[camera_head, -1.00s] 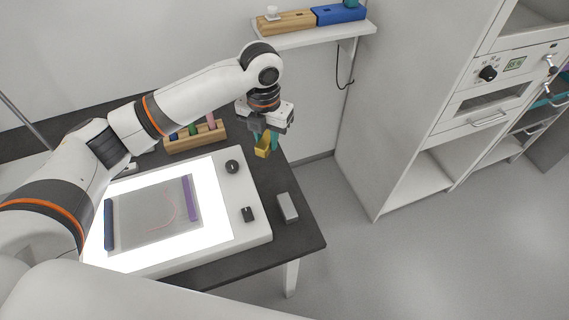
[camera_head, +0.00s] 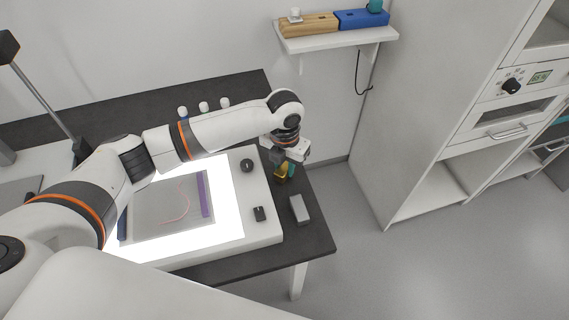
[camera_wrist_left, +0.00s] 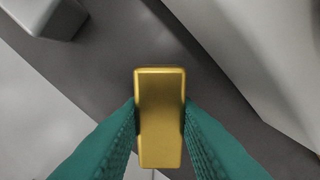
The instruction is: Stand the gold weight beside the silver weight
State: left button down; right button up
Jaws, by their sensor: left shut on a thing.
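The gold weight (camera_wrist_left: 160,115) is a small shiny gold block, gripped between the two teal fingertips of my left gripper (camera_wrist_left: 160,122) in the left wrist view. In the head view the gold weight (camera_head: 282,174) shows below my left gripper (camera_head: 284,168), over the right strip of the dark table. I cannot tell whether it touches the table. The silver weight (camera_head: 299,209) is a grey block on that strip, nearer the front than the gold weight and apart from it. The silver weight (camera_wrist_left: 48,14) also shows at the upper left of the left wrist view. My right gripper is not in view.
A lit white light box (camera_head: 262,234) with a grey sheet on it lies left of the silver weight. The dark table's (camera_head: 318,243) right edge is close to both weights. A wall shelf (camera_head: 335,42) holds wooden and blue blocks.

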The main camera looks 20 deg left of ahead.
aim_at(285, 167)
pick_arm(q)
jog(key=c, duration=1.1)
grip_release()
jog(key=shift+f, duration=0.15)
notch_tip(285, 167, up, 12)
jog(key=shift+r, duration=0.2)
jog(key=shift+s+f, duration=0.1)
